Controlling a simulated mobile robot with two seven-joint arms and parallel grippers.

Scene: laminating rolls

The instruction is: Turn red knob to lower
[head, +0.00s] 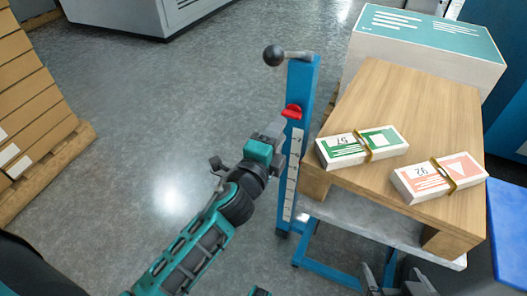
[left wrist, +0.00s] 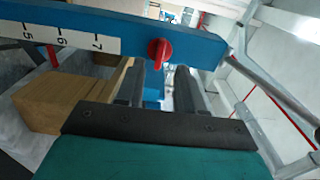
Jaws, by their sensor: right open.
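The red knob (head: 291,111) sits on the upper part of a blue upright post (head: 304,80) with a white numbered scale (head: 291,175) below it. In the left wrist view the knob (left wrist: 160,52) is just beyond the fingertips, centred between them. My left gripper (head: 277,131) is beside the post, slightly below the knob; in the left wrist view its two fingers (left wrist: 160,75) are apart with nothing between them. My right gripper (head: 400,282) is open at the bottom edge of the head view, partly cut off.
A crank with a black ball (head: 273,55) tops the post. Right of it, a wooden board (head: 405,100) on a grey lift table (head: 365,225) carries a green-labelled bundle (head: 340,149) and a pink-labelled bundle (head: 420,180). Stacked cartons (head: 25,100) stand left. The floor between is clear.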

